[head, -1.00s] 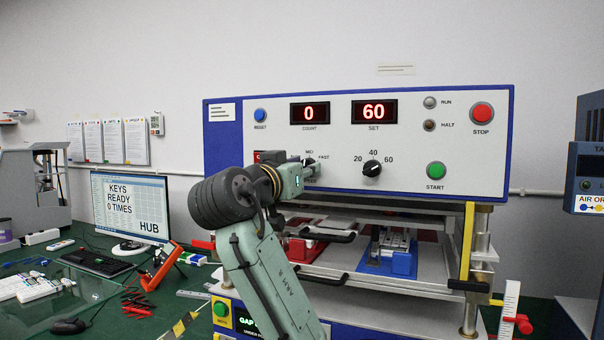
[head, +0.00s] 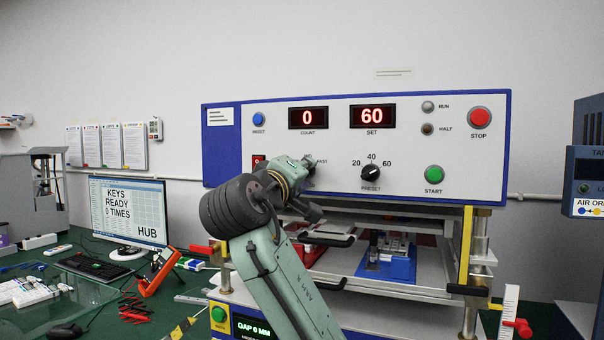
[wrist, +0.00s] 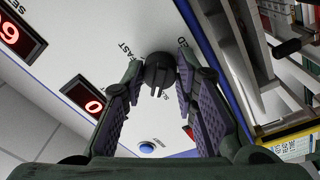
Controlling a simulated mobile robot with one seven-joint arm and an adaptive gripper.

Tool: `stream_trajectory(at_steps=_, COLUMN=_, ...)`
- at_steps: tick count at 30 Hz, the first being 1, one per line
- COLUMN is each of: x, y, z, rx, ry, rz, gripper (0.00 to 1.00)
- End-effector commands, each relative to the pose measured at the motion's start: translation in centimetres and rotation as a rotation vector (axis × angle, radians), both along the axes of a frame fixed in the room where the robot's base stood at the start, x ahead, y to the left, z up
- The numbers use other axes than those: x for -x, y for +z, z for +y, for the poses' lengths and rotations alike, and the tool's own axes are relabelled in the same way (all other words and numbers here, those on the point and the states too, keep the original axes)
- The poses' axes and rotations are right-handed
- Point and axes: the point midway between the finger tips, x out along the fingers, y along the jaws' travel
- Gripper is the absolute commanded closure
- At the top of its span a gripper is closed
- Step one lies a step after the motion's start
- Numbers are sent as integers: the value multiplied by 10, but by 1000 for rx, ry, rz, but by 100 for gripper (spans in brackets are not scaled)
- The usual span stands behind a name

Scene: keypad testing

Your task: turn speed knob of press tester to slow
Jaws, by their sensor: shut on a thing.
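The press tester (head: 440,140) has a white front panel with a blue frame. Its dark speed knob (wrist: 160,70) is between my gripper's two purple-padded fingers (wrist: 157,78) in the wrist view. The fingers close on the knob from both sides. FAST lettering shows on one side of it, and part of a label starting SL shows by its lower end, where the knob's ridge seems to point. In the head view my gripper (head: 308,172) is at the panel, left of the preset knob, and hides most of the speed knob.
The preset knob (head: 371,173), green START button (head: 434,174), red STOP button (head: 480,117) and blue RESET button (head: 259,119) are on the same panel. A red switch (head: 259,162) is just left of my wrist. Handles and a blue fixture (head: 400,267) lie below.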

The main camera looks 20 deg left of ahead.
Motion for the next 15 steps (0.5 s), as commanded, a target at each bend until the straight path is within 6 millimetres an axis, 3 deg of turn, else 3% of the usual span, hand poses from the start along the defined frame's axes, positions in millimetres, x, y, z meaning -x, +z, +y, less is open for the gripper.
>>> stream_trajectory(at_steps=15, x=0, y=1, z=0, rx=267, ry=1, rz=10, gripper=100)
